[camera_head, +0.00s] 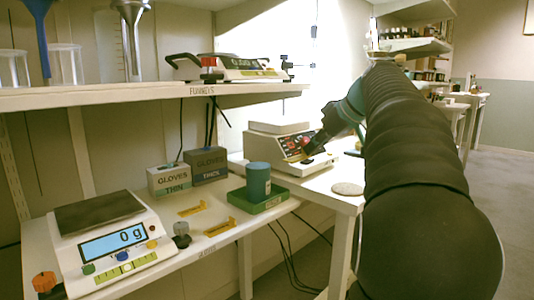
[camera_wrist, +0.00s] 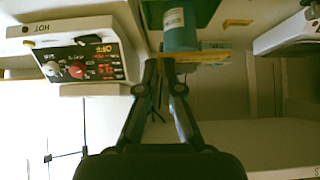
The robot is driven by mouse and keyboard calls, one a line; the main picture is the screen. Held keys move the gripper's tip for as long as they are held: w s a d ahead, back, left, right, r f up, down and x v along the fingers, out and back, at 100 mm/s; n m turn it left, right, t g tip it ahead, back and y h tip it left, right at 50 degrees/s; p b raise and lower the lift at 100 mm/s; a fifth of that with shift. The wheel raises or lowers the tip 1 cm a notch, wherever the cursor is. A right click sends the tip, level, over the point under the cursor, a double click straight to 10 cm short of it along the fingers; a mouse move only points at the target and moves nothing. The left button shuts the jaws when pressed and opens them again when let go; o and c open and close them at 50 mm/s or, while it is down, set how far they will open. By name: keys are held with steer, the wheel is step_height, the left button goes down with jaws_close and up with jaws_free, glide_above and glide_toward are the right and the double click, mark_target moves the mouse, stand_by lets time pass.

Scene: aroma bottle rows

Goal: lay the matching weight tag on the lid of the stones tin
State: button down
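A teal tin (camera_head: 258,181) stands upright in a green tray (camera_head: 270,205) on the low table, its top bare. The tin also shows at the top of the wrist view (camera_wrist: 180,34), its label too small to read surely. My gripper (camera_head: 318,150) is out past the tray, in front of the hot plate. In the wrist view its fingertips (camera_wrist: 160,62) are close together on a yellow tag (camera_wrist: 204,58), which sticks out to the right. Two other yellow tags (camera_head: 193,209) (camera_head: 219,227) lie on the table left of the tray. The tags' markings are not legible.
A scale (camera_head: 105,240) reading 0 g stands at the left, with a grey knob (camera_head: 181,236) beside it. The hot plate (camera_head: 290,147) and a round pale disc (camera_head: 347,188) are to the right. A shelf (camera_head: 150,96) hangs above.

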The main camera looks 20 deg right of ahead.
steer(key=w+a+f, duration=0.1)
steer(key=w+a, duration=0.1)
steer(key=w, duration=0.4)
steer(key=w+a+f, duration=0.2)
steer(key=w+a, duration=0.1)
steer(key=w, duration=0.4)
steer(key=shift+a+f, duration=0.2)
steer(key=shift+f, duration=0.05)
steer(key=shift+f+b, duration=0.5)
steer(key=shift+f, duration=0.1)
steer(key=c, duration=1.3)
jaws_free()
